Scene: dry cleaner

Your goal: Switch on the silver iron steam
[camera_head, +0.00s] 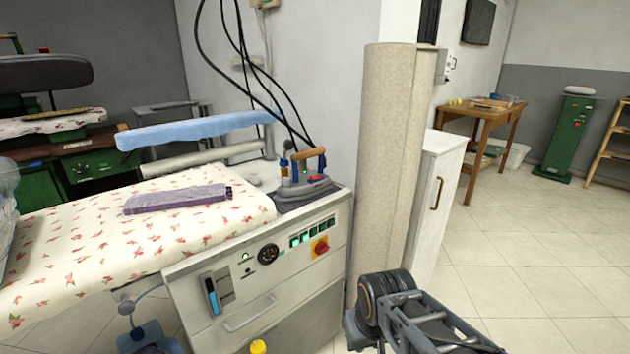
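The iron (303,186) rests on the right end of the ironing station. It has a grey body, an orange-brown handle and a red part on top. The station's front panel (285,268) carries a round dark gauge (268,254), a row of green-lit switches (305,236) and a red knob on a yellow plate (320,247). Switch labels and positions are too small to read. Part of my arm shows at the bottom, right of the station and apart from it. I see no gripper fingertips.
A flowered ironing board (90,250) bears a folded purple cloth (178,199). Black cables hang above the iron. A beige column (388,160) and white cabinet (432,205) stand right of the station. Tiled floor (530,260) is open at right, before a wooden table (485,113).

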